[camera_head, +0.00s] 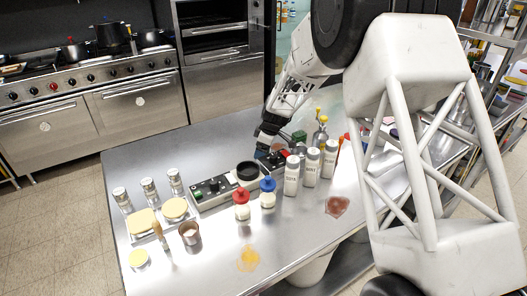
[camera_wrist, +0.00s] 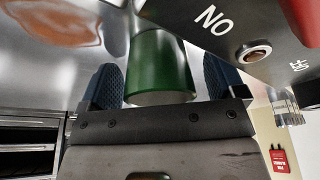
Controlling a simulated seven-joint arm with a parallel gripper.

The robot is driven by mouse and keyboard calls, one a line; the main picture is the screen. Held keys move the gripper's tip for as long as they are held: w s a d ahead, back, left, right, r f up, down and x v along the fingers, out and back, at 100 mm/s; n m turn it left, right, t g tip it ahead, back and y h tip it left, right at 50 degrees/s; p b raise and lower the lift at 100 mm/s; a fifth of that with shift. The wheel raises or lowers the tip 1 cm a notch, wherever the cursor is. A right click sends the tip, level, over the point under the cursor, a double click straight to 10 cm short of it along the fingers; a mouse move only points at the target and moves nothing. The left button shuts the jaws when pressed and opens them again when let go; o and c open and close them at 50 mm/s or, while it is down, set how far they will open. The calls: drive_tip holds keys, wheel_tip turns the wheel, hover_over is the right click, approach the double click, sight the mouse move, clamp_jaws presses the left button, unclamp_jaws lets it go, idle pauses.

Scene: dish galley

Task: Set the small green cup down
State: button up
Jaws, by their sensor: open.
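The small green cup (camera_wrist: 160,62) is between the two blue fingers of my gripper (camera_wrist: 163,82) in the wrist view. The fingers are open, with a narrow gap beside the cup on the right; contact on the left is hard to judge. My gripper and arm hide part of that area, and the cup's base is hard to see there.
A dark box marked "NO" (camera_wrist: 232,22) with a button is close beside the cup in the wrist view. White shakers (camera_head: 292,175), a red-lidded jar (camera_head: 242,206) and a blue-lidded jar (camera_head: 268,192) stand nearer. A yellow spill (camera_head: 249,258) marks the front; bare steel surrounds it.

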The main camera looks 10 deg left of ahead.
drive_tip(key=c, duration=1.1)
drive_tip(key=shift+r, duration=0.1)
drive_tip(key=shift+c, duration=0.2)
wheel_tip(320, 180, up, 10)
idle(0.6)
